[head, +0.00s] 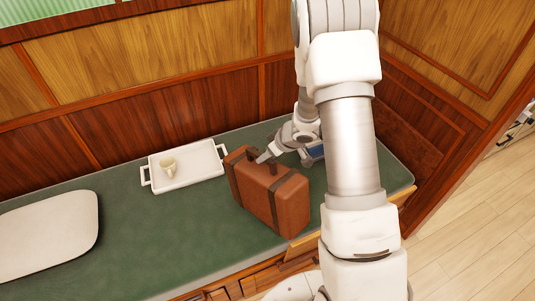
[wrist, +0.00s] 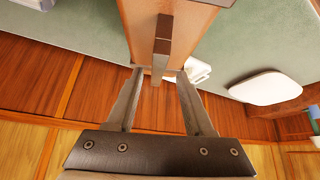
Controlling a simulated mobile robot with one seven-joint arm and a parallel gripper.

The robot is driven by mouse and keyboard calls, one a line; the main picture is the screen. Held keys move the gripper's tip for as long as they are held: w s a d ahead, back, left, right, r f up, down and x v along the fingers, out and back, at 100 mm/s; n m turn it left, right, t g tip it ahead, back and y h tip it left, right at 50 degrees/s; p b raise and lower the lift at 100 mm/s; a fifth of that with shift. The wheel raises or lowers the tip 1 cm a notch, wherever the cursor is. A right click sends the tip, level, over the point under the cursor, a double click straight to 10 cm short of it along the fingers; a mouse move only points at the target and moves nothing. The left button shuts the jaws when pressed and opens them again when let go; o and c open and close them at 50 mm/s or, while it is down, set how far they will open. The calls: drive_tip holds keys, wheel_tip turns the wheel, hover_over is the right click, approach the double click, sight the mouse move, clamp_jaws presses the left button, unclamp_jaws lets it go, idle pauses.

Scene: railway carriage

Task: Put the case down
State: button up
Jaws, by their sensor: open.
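A brown leather case (head: 285,205) with dark straps stands upright on the green bunk (head: 130,240). Its top and dark handle show in the wrist view (wrist: 163,45). My gripper (head: 264,158) is at the top of the case, by the handle. In the wrist view my gripper (wrist: 161,72) is open, with one finger on each side of the handle's line and a gap between them. The head view partly hides the gripper behind my arm, and I cannot tell whether a finger touches the case.
A white cushion (head: 45,235) is at the far left. Wood panelling (head: 160,115) rises behind the bunk. Bare green surface lies left of the case, in front of the tray.

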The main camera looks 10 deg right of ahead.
drive_tip(key=shift+r, duration=0.35)
drive_tip(key=s+d+r+m+t+h+p, duration=0.1)
drive_tip(key=s+d+r+m+h+p, duration=0.15)
drive_tip(key=r, duration=0.75)
drive_tip(key=s+d+r+m+t+h+p, duration=0.1)
drive_tip(key=s+d+r+h, duration=0.2)
drive_tip(key=r, duration=0.7)
drive_tip(key=s+d+r+m+t+h+p, duration=0.15)
drive_tip(key=d+r, duration=0.25)
drive_tip(key=r, duration=0.6)
drive_tip(key=s+a+r+m+g+y, duration=0.1)
drive_tip(key=s+a, duration=0.3)
drive_tip(key=s, duration=0.6)
drive_tip(key=s+a+r+g+y, duration=0.2)
drive_tip(key=s+a, duration=0.3)
drive_tip(key=s, duration=0.6)
drive_tip(key=shift+s+a+r+m, duration=0.15)
drive_tip(key=shift+a+r+m, duration=0.2)
drive_tip(key=shift+r, duration=0.45)
drive_tip(key=shift+d, duration=0.1)
